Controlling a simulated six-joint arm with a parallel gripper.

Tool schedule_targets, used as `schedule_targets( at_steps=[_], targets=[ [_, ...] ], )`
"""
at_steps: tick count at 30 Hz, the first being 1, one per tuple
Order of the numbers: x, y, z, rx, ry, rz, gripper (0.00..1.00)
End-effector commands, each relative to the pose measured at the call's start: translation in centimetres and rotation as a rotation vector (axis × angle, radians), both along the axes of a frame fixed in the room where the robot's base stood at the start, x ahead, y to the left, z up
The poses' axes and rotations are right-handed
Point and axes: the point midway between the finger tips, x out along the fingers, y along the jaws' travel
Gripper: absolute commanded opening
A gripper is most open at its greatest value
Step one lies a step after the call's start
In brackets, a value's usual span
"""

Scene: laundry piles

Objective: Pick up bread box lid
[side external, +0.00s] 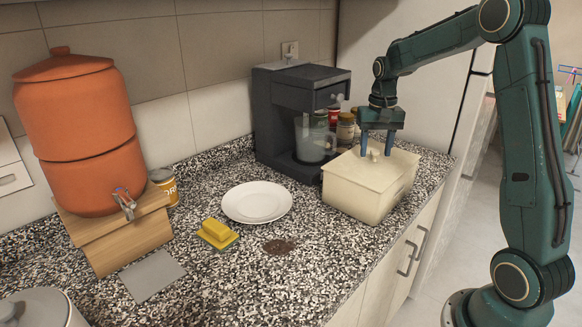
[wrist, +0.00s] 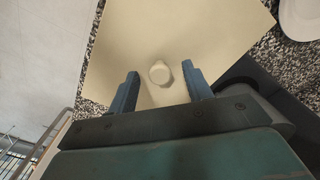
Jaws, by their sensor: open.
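The cream bread box (side external: 363,204) stands on the speckled counter to the right of the plate. Its flat cream lid (side external: 352,172) is on top, with a small round knob (side external: 375,153) near the middle. My gripper (side external: 377,153) points down over the lid, its two fingers spread on either side of the knob. In the wrist view the lid (wrist: 150,40) fills much of the picture. The knob (wrist: 160,73) shows between and slightly beyond the open fingers (wrist: 163,86). I cannot tell whether the fingertips touch the lid.
A dark coffee machine (side external: 290,115) with a glass jug and several jars (side external: 345,128) stand close behind the box. A white plate (side external: 257,201), a yellow sponge (side external: 217,233) and a terracotta dispenser (side external: 85,130) are to the left. The counter's front edge is close to the box.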

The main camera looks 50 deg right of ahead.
Motion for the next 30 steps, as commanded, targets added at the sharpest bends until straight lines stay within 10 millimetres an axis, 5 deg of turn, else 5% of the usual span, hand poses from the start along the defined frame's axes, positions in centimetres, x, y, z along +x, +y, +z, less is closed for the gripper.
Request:
schedule_targets(
  at_steps=[7, 15, 30],
  targets=[
    [0.01, 0.00, 0.04, 0.000, 0.000, 0.000, 0.50],
    [0.01, -0.01, 0.05, 0.000, 0.000, 0.000, 0.00],
    [0.06, -0.03, 0.50, -0.001, -0.002, 0.000, 0.00]
  ],
)
